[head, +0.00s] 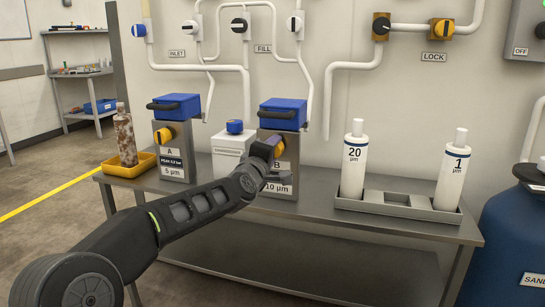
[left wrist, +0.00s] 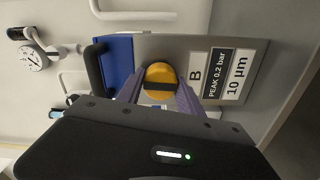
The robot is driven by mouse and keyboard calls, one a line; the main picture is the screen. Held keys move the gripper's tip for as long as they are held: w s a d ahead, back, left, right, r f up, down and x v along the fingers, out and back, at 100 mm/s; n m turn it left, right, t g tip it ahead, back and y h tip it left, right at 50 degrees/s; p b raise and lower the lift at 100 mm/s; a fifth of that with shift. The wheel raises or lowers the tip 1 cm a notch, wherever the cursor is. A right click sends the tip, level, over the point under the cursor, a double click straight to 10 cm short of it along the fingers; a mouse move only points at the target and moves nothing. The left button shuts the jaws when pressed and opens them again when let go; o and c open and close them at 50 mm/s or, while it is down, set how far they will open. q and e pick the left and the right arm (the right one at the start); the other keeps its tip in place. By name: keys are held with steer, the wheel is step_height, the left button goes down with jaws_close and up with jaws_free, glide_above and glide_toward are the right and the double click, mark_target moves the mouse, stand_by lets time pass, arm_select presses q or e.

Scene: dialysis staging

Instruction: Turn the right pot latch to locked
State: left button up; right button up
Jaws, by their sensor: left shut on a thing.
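The right pot (head: 291,165), marked B and 10 µm, is a grey box under a blue lid (head: 283,113) on the steel table. Its yellow latch knob (head: 279,149) is partly hidden by my left gripper (head: 272,152). In the left wrist view, the yellow latch (left wrist: 160,72) has a black bar across it. The fingers of my left gripper (left wrist: 160,94) sit on both sides of the latch and are shut on it. A lock mark by the latch is not visible. My right gripper is not in view.
Left pot A (head: 174,165) has its own yellow latch. A white container (head: 228,145) stands between the pots. A brown-stained cartridge (head: 125,140) stands in a yellow tray (head: 145,166). Two white cartridges stand in a grey rack (head: 395,211) at right. A blue tank (head: 510,240) is beyond.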

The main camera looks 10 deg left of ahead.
arm_select(q)
steer(key=shift+n, duration=0.4)
steer(key=o, duration=1.4)
steer(key=s, duration=0.7)
steer(key=shift+s+a+b, duration=0.25)
steer(key=shift+s+b, duration=0.1)
steer(key=shift+s, duration=0.05)
